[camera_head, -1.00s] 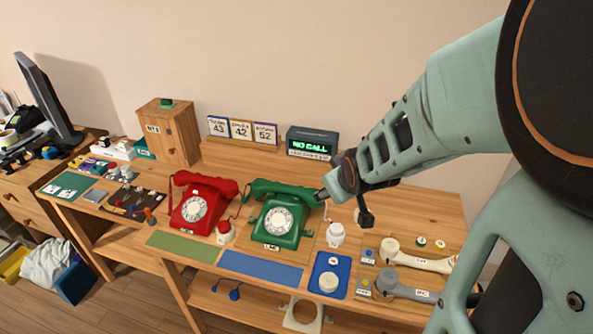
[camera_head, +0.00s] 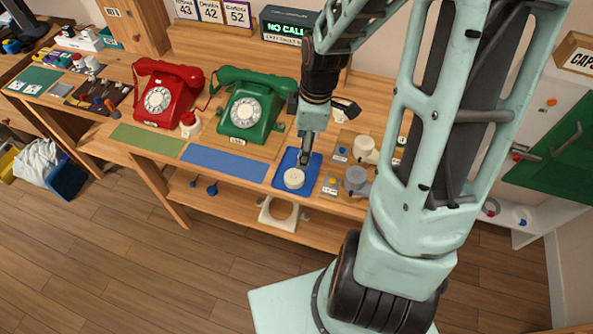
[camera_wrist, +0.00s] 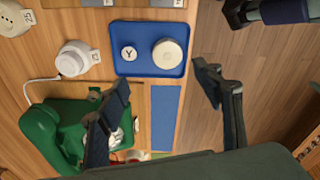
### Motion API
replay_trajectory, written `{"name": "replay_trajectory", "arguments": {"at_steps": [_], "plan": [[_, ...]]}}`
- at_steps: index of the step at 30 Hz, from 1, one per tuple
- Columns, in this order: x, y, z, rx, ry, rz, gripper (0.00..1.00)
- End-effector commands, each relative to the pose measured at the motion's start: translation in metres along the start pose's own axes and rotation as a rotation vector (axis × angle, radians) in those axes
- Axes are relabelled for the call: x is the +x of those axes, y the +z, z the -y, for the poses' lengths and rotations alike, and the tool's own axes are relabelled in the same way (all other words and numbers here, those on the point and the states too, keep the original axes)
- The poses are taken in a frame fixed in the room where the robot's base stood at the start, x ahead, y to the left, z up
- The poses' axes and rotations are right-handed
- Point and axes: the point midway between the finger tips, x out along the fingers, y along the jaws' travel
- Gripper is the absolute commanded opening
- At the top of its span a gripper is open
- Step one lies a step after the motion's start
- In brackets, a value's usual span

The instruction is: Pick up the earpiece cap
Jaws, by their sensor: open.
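A cream round cap (camera_head: 293,179), which fits the earpiece cap, lies on the blue tray (camera_head: 279,185) at the table's front edge. In the wrist view the cap (camera_wrist: 168,54) lies on the right part of the tray (camera_wrist: 148,72), beside a smaller white disc marked Y (camera_wrist: 129,53). My gripper (camera_head: 304,158) points down over the tray, just behind the cap in the head view, and hides the smaller disc there. In the wrist view my gripper (camera_wrist: 163,78) has its fingers wide apart, with nothing between them. The cap is not touched by either finger.
A green dial phone (camera_head: 243,108) and a red one (camera_head: 164,93) stand to the left. Cream (camera_head: 364,148) and grey (camera_head: 356,180) handset ends lie right of the tray. A white round device (camera_wrist: 74,58) stands near the tray. The blue mat (camera_head: 224,162) is bare.

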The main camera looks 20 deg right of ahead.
Motion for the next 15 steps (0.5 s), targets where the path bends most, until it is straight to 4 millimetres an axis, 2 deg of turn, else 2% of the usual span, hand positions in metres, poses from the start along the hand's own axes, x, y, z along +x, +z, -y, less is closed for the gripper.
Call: {"name": "replay_trajectory", "arguments": {"at_steps": [8,15], "plan": [[0.015,-0.005,0.011,-0.076,-0.056,-0.036,0.6],[0.053,-0.007,0.013,-0.076,-0.056,-0.036,0.6]]}}
